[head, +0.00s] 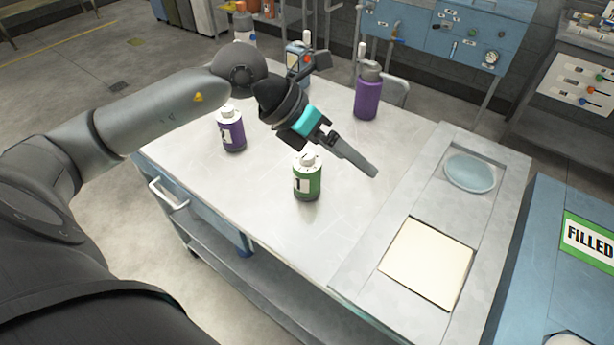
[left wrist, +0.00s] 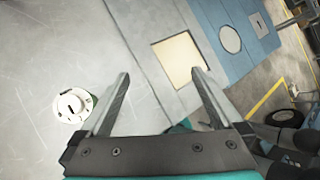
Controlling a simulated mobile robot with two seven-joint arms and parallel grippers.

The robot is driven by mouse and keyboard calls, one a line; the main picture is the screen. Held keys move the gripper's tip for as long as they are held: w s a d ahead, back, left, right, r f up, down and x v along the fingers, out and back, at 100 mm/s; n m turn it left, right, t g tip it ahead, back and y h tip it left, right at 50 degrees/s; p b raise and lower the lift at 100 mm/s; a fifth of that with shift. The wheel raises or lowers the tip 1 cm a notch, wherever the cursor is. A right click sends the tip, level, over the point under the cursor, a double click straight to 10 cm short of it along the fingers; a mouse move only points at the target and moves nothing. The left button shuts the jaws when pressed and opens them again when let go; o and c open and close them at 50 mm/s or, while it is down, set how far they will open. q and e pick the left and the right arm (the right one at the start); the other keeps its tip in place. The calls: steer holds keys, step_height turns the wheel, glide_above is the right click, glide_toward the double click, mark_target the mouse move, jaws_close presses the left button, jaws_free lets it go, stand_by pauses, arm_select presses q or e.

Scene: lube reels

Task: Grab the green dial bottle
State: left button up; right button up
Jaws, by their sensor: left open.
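The green dial bottle (head: 307,180) stands upright on the table, with a white label marked 1 and a white dial cap. In the left wrist view its white dial top (left wrist: 72,103) shows at the left, outside the jaws. My left gripper (head: 374,172) is open and empty above the table, just right of and above the bottle in the head view. Its two fingers (left wrist: 157,80) point toward the cream pad in the left wrist view. My right gripper is not in view.
A purple bottle (head: 231,131) stands left behind the green one, and a larger purple bottle (head: 368,92) farther back. A cream pad (head: 428,262) and a blue dish (head: 470,172) lie at the right. A FILLED sign (head: 589,241) marks the blue surface beyond.

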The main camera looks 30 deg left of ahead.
mark_target(302, 158)
arm_select(q)
steer(key=a+y, duration=0.6)
steer(key=a, duration=0.6)
steer(key=shift+n+g, duration=0.3)
steer(key=shift+g, duration=0.1)
steer(key=x, duration=1)
steer(key=shift+f, duration=0.2)
steer(key=shift+w+x, duration=0.2)
steer(key=shift+x, duration=2.6)
steer(key=shift+a, duration=0.15)
steer(key=shift+r, duration=0.1)
steer(key=c, duration=1.5)
steer(key=shift+c, duration=0.3)
steer(key=shift+r, duration=0.15)
